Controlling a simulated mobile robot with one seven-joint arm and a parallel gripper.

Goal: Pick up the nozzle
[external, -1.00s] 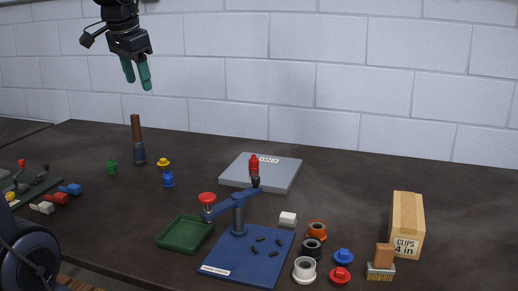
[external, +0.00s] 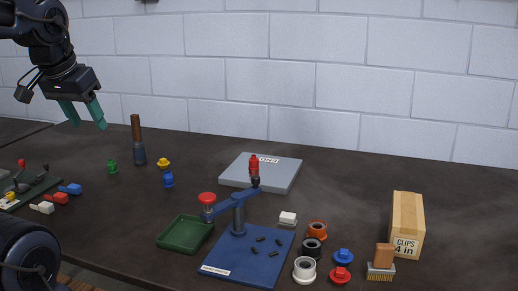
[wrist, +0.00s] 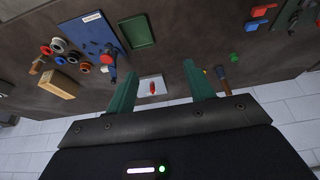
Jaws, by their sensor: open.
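A red, narrow, upright piece (external: 253,163) on the grey plate (external: 285,178) looks most like the nozzle, but I cannot be sure of its name. Its foot is partly hidden behind the blue press arm in the external view. In the wrist view the red piece (wrist: 152,88) lies between the two fingers in the picture, well beyond them. My gripper (external: 88,125) is open and empty, with green fingers, in the air at the far left above the bench. It also shows in the wrist view (wrist: 162,68).
A blue press (external: 239,215) on a blue base and a green tray (external: 186,233) stand in front of the plate. A brown-handled tool (external: 137,140) stands upright at the left, near small green, yellow and blue pieces. A clips box (external: 406,225) stands at the right.

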